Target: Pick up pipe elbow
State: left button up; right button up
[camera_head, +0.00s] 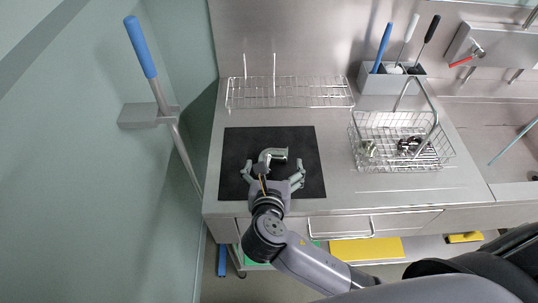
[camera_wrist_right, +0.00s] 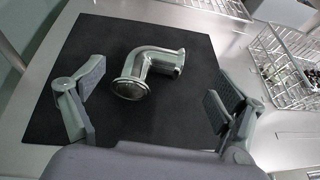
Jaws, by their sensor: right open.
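The pipe elbow (camera_head: 272,155) is a shiny metal bend lying on a black mat (camera_head: 240,145) on the steel counter. My right gripper (camera_head: 273,172) is over the near part of the mat, just in front of the elbow. In the right wrist view the elbow (camera_wrist_right: 147,70) lies beyond and between the spread fingers of the right gripper (camera_wrist_right: 155,102), with a round flanged end towards me. The fingers are open and appear clear of it. I do not see my left gripper.
A wire basket (camera_head: 385,163) with metal parts stands to the right. A wire rack (camera_head: 290,105) is behind the mat. A grey holder (camera_head: 378,83) with brushes stands at the back. A sink (camera_head: 490,125) is at the far right, a wall at the left.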

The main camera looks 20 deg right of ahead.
aim_at(273, 151)
jog(key=shift+a+p+x, duration=0.15)
jog(key=shift+p+x, duration=0.15)
jog(key=shift+x, duration=1.45)
jog(key=shift+a+p+x, duration=0.1)
jog(key=shift+p+x, duration=0.15)
jog(key=shift+x, duration=1.5)
jog(key=shift+c, duration=0.2)
jog(key=c, duration=1.4)
jog(key=shift+r, duration=0.1)
jog(key=shift+w+r, duration=0.1)
